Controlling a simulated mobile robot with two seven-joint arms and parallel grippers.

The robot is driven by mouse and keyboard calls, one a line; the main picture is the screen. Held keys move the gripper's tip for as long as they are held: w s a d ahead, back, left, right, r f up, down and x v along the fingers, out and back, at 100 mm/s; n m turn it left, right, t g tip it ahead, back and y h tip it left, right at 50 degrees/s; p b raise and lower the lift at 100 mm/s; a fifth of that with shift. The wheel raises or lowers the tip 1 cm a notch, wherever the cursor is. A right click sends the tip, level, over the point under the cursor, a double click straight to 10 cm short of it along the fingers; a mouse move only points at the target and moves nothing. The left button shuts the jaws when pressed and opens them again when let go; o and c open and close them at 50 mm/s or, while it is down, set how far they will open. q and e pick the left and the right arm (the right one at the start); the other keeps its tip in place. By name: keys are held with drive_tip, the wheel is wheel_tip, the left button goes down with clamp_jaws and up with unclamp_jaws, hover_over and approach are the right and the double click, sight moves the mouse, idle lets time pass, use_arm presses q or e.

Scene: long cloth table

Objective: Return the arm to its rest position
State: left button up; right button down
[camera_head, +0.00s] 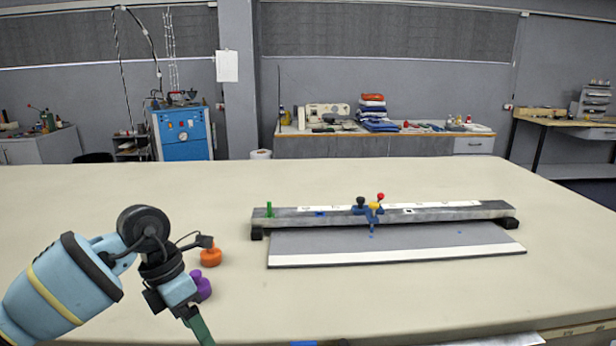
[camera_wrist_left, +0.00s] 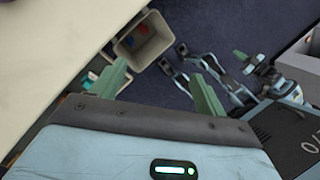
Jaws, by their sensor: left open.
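My left arm (camera_head: 62,287) comes in from the left over the near left part of the cloth table. My left gripper (camera_wrist_left: 160,86) is open and empty, its two green fingers apart in the left wrist view. In the head view one green finger shows at the bottom edge and the tips are cut off. In the left wrist view, a pale blue arm part with a green tip, seemingly my right gripper (camera_wrist_left: 242,57), is at the right; its jaws cannot be made out.
On the cloth table (camera_head: 120,200) a long grey bar (camera_head: 460,213) lies over a grey board (camera_head: 340,243). An orange piece (camera_head: 211,257) and purple piece (camera_head: 203,287) are close beside my left wrist. A bin (camera_wrist_left: 157,50) stands on the floor below the table edge.

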use_arm(q)
drive_tip(key=s+d+f+n+t+h+p, duration=0.1)
drive_tip(key=s+d+n+t+h, duration=0.2)
drive_tip(key=s+d+n+h, duration=0.45)
drive_tip(key=s+d+f+n+t+h+p, duration=0.15)
drive_tip(key=s+d+n+h, duration=0.3)
drive_tip(key=d+h, duration=0.55)
drive_tip(key=s+a+f+n+t+y+p, duration=0.1)
drive_tip(key=s+a+f+n+t+y, duration=0.1)
drive_tip(key=a+f+n+t+y, duration=0.65)
drive_tip(key=s+a+f+n+t+y+p, duration=0.15)
drive_tip(key=f+n+t+y, duration=0.3)
drive_tip(key=n, duration=0.95)
drive_tip(key=s+a+f+n+g+y, duration=0.3)
drive_tip(key=s+f, duration=0.3)
drive_tip(key=s, duration=0.4)
drive_tip(key=s+a+f+n+g+y, duration=0.3)
drive_tip(key=s+a+f+n+g, duration=0.1)
drive_tip(key=s, duration=0.6)
wheel_tip(320, 180, down, 3)
drive_tip(key=shift+s+a+f+n+g, duration=0.1)
drive_tip(key=shift+s+a+n+g, duration=0.25)
drive_tip(key=shift+a+n, duration=0.45)
use_arm(e)
drive_tip(key=w+r+t, duration=0.1)
drive_tip(key=w+r, duration=0.3)
drive_tip(key=r, duration=0.2)
drive_tip(key=shift+w+d+r+t, duration=0.2)
drive_tip(key=shift+d+r+t, duration=0.1)
drive_tip(key=shift+r, duration=0.1)
